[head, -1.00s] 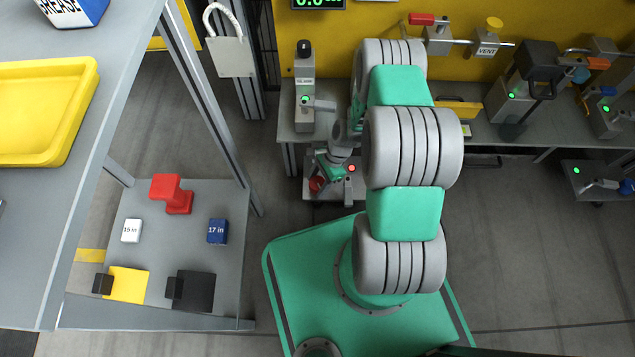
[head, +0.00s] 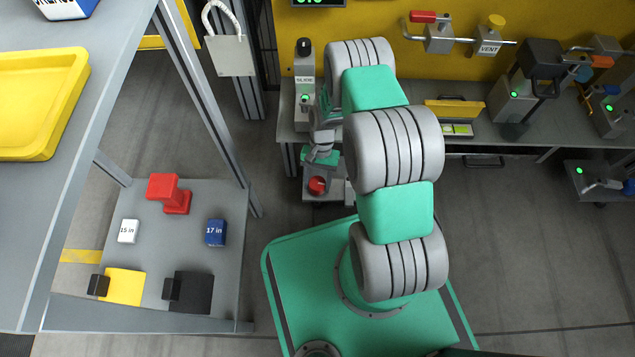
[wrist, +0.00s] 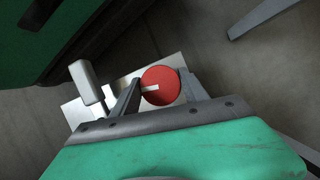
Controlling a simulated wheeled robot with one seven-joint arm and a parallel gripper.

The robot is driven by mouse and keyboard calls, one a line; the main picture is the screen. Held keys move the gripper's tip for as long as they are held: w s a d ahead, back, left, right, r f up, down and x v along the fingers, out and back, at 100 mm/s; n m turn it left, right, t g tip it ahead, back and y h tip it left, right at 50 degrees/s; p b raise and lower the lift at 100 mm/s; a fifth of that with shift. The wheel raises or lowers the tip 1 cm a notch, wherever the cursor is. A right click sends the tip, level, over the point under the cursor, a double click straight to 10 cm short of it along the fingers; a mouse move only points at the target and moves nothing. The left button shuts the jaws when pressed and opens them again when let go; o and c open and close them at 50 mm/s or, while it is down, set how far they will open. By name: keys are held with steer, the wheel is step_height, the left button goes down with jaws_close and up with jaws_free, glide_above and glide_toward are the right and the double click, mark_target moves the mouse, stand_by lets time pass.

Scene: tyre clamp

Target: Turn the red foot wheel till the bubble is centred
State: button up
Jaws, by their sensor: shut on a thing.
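The red foot wheel (wrist: 158,86) is a round red disc with a white mark, seen in the wrist view on a pale plate (wrist: 128,78). My gripper (wrist: 161,79) has one finger on each side of the wheel and is shut on it. In the head view the red wheel (head: 317,186) shows low at the bench's front, just below my green gripper body (head: 320,157). The fingertips are hidden there. I cannot make out the bubble in either view.
The grey bench (head: 400,124) runs along the yellow wall, with a grey post device (head: 304,85) beside my arm. At left stands a low shelf (head: 190,235) with a red block and labelled boxes.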

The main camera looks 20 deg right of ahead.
steer(key=shift+n+g+h, duration=0.3)
steer(key=shift+n+h, duration=0.1)
steer(key=shift+n, duration=0.6)
steer(key=o, duration=1.4)
steer(key=p+v, duration=0.2)
steer(key=v, duration=0.5)
steer(key=shift+w+d+r+p, duration=0.1)
steer(key=shift+r+p, duration=0.3)
